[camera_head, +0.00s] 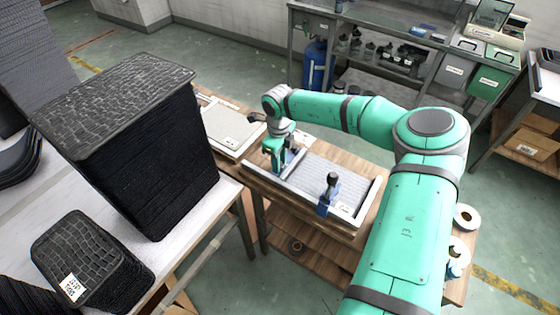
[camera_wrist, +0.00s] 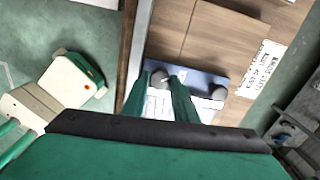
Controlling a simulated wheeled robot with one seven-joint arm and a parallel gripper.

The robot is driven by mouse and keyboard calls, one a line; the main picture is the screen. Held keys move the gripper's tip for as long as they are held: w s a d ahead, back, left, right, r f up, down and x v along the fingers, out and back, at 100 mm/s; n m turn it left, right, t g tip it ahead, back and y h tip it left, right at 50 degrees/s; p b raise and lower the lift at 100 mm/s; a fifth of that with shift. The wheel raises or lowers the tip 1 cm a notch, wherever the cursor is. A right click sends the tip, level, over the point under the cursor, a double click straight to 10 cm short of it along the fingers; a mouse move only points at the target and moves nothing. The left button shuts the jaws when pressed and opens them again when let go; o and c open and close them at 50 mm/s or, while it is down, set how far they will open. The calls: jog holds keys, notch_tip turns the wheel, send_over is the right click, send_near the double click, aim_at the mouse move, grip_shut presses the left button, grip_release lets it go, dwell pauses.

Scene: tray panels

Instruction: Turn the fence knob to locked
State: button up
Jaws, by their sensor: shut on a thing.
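The fence knob (camera_wrist: 158,80) is a small grey round knob on a blue bracket (camera_wrist: 205,79) in the wrist view. My gripper (camera_wrist: 163,77) has its two green fingers on either side of it and is shut on it. In the head view my gripper (camera_head: 275,158) reaches down at the left end of the tray fixture (camera_head: 334,172), over a blue bracket (camera_head: 290,159); the held knob is hidden there. A second blue bracket (camera_head: 323,208) with an upright black knob (camera_head: 332,181) stands at the fixture's front right. The knob's locked or unlocked setting cannot be read.
A second grey knob (camera_wrist: 219,92) sits close to the right of my fingers. A tall stack of black panels (camera_head: 150,150) stands left, with a lower stack (camera_head: 85,250) in front. A pale panel (camera_head: 230,126) lies behind the fixture. A shelf bench (camera_head: 385,55) stands at the back.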

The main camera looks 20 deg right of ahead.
jog(key=shift+w+d+r+m, duration=0.1)
jog(key=shift+d+m, duration=0.05)
jog(key=shift+m, duration=1.25)
jog(key=shift+d+r+m, duration=0.1)
jog(key=shift+d+m, duration=0.05)
jog(key=shift+m, duration=1.25)
dwell(5.2)
